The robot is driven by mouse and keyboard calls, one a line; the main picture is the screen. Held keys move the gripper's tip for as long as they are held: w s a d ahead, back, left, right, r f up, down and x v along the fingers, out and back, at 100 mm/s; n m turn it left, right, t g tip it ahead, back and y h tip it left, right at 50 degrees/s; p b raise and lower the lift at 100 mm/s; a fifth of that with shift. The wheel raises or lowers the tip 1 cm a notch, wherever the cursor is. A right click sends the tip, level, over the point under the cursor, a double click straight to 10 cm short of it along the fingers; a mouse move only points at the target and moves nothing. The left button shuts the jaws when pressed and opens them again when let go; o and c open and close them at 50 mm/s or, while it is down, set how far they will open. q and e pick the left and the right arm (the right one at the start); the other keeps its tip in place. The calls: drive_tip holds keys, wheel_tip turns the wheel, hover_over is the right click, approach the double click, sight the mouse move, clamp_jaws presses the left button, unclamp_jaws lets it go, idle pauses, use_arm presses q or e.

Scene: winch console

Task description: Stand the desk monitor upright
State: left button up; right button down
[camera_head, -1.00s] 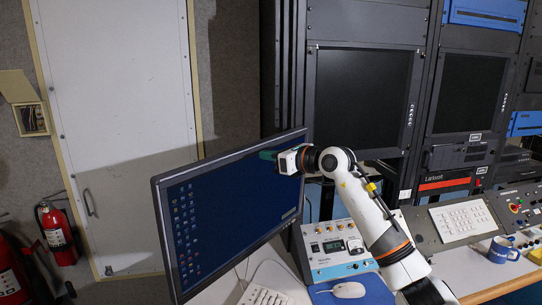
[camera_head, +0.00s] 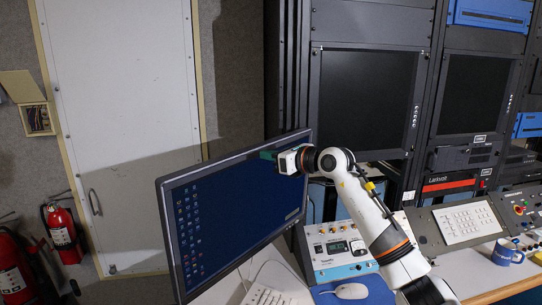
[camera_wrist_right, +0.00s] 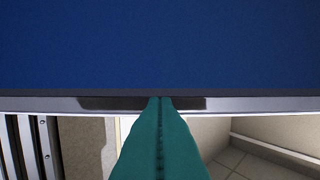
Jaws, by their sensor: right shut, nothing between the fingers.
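The desk monitor (camera_head: 230,205) has a dark frame and a lit blue screen with several icons. It leans, with its top edge slanting up to the right, at the left end of the desk. My right gripper (camera_head: 265,154) is in front of the screen near its upper right edge. Its teal fingers are shut and empty. In the right wrist view the fingertips (camera_wrist_right: 161,99) meet or overlap the grey monitor edge (camera_wrist_right: 240,103); contact is not certain. The monitor's foot is hidden. My left gripper is out of view.
A keyboard (camera_head: 265,296), a white mouse (camera_head: 351,291) on a blue mat and a control box (camera_head: 333,249) are near the monitor. A blue mug (camera_head: 506,252) is at the right. Racks stand behind. A fire extinguisher (camera_head: 63,233) is by the wall.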

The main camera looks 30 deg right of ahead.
drive_tip(key=shift+w+a+r+p, duration=0.1)
drive_tip(key=shift+w+a+p, duration=0.15)
drive_tip(key=shift+w, duration=0.2)
drive_tip(key=shift+w+a+p, duration=0.1)
drive_tip(key=shift+w+p, duration=0.1)
drive_tip(key=shift+w, duration=0.2)
idle(1.4)
drive_tip(key=shift+s+d+f+b, duration=0.2)
drive_tip(key=shift+s+b, duration=0.1)
drive_tip(key=shift+s, duration=0.2)
drive_tip(key=f+b+v, duration=0.1)
drive_tip(key=b+v, duration=0.2)
drive_tip(key=v, duration=0.4)
drive_tip(key=shift+s+b, duration=0.35)
drive_tip(key=shift+s, duration=0.05)
drive_tip(key=shift+d, duration=0.15)
